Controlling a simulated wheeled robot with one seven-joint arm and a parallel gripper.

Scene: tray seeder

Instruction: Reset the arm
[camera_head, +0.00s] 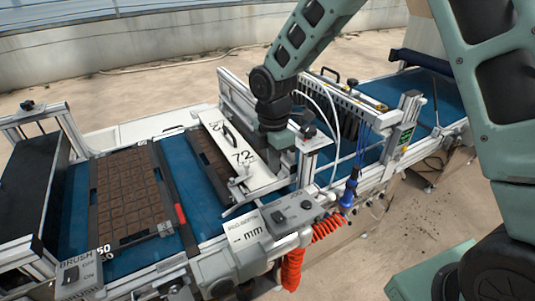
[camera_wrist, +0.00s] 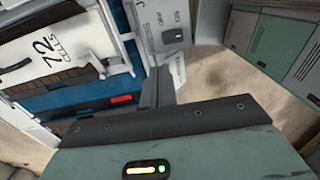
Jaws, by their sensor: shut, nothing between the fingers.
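My arm reaches in from the upper right of the head view, over the tray seeder (camera_head: 210,262). My gripper shows in the wrist view (camera_wrist: 158,76) with its dark fingers shut together and empty. The fingers point past the edge of the seeder, close to a grey control panel (camera_wrist: 172,22) in that picture; whether they touch it I cannot tell. In the head view the hand is beside the white plate marked 72 (camera_head: 238,158), and the fingertips are hard to make out. The plate also shows in the wrist view (camera_wrist: 42,25).
A brown cell tray (camera_head: 130,190) lies on the blue belt (camera_head: 77,205) at the left. A grey switch box (camera_head: 292,215), a red coiled hose (camera_head: 293,270) and a metal frame with blue tubes (camera_head: 355,105) stand near the arm.

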